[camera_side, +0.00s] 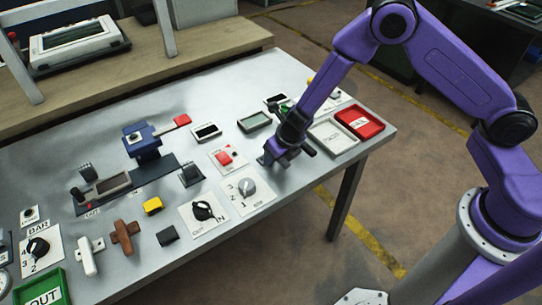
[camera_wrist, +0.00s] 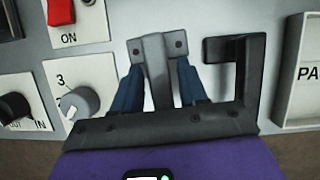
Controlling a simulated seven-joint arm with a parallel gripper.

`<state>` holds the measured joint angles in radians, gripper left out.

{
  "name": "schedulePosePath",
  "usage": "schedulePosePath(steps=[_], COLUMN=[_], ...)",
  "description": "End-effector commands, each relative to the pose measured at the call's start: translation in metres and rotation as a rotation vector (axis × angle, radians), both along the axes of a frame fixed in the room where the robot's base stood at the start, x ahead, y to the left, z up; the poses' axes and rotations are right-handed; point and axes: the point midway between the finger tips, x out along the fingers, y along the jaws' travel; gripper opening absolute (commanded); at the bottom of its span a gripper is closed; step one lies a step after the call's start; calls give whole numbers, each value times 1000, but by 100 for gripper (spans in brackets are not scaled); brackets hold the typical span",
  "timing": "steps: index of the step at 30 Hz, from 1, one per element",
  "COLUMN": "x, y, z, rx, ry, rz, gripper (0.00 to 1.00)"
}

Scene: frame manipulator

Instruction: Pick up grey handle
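The grey handle (camera_wrist: 154,55) is fixed to the panel by a plate with two screws, and its bar runs down between my fingers in the wrist view. My gripper (camera_wrist: 159,78) is open, with one blue finger on each side of the bar. A thin light gap shows beside the bar; I cannot tell whether either finger touches it. In the side view my gripper (camera_side: 277,156) is low over the right part of the table and hides most of the handle.
The grey knob (camera_wrist: 78,104) and red switch (camera_wrist: 61,11) lie to the left. In the side view, a red tray (camera_side: 377,126) is near the table's right edge, and several controls lie left.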

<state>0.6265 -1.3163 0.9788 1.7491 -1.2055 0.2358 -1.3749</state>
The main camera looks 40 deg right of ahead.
Motion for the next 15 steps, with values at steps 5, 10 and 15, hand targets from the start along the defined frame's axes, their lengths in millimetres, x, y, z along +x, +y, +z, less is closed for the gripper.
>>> schedulePosePath(steps=[5, 10, 15], x=[0, 0, 0], y=[0, 0, 1], z=[0, 0, 2], rx=[0, 0, 1], ry=[0, 0, -1], rz=[0, 0, 1], gripper=[0, 0, 0])
